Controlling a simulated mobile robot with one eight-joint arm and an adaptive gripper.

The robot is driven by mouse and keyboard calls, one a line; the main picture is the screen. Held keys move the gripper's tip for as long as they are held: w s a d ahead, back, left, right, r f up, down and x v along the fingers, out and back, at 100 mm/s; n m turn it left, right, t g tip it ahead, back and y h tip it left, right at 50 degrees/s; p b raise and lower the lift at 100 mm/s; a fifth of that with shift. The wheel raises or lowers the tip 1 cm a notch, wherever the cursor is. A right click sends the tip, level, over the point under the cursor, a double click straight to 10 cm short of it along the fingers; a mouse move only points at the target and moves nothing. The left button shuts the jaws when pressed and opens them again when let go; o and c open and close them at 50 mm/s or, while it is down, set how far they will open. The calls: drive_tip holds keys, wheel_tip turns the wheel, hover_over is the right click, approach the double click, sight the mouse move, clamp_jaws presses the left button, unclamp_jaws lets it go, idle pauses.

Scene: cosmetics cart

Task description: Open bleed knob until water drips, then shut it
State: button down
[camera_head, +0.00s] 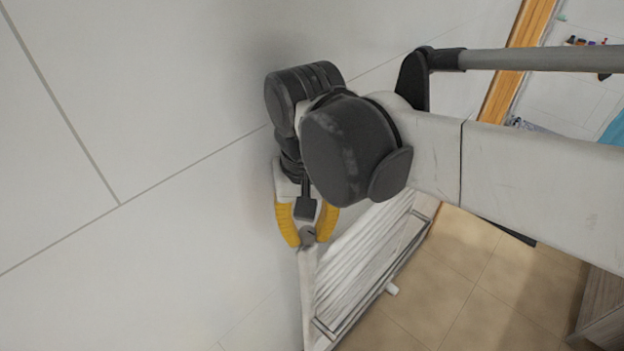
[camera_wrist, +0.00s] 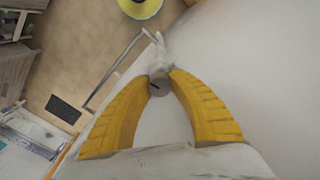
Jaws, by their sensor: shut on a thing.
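The bleed knob (camera_head: 308,236) is a small grey round piece at the top end of a white radiator (camera_head: 360,262) on the wall. It also shows in the wrist view (camera_wrist: 158,86), with a dark slot-like mark on its face. My gripper (camera_head: 307,234) has two yellow fingers that point down and are shut on the knob from both sides. In the wrist view the fingertips (camera_wrist: 159,77) touch it left and right. The fingers hide the knob's sides. Whether any water is at the knob is too small to tell.
A metal rail (camera_head: 388,268) runs along the radiator's front. The white wall (camera_head: 130,260) is close on the left. Tan tiled floor (camera_head: 470,275) lies open below right. A round yellow object (camera_wrist: 140,6) shows at the wrist view's top, and a dark grate (camera_wrist: 63,108) on the floor.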

sight(308, 231)
drive_tip(key=shift+m, duration=0.8)
drive_tip(key=c, duration=1.2)
unclamp_jaws()
drive_tip(key=shift+o, duration=0.2)
wheel_tip(308, 231, up, 12)
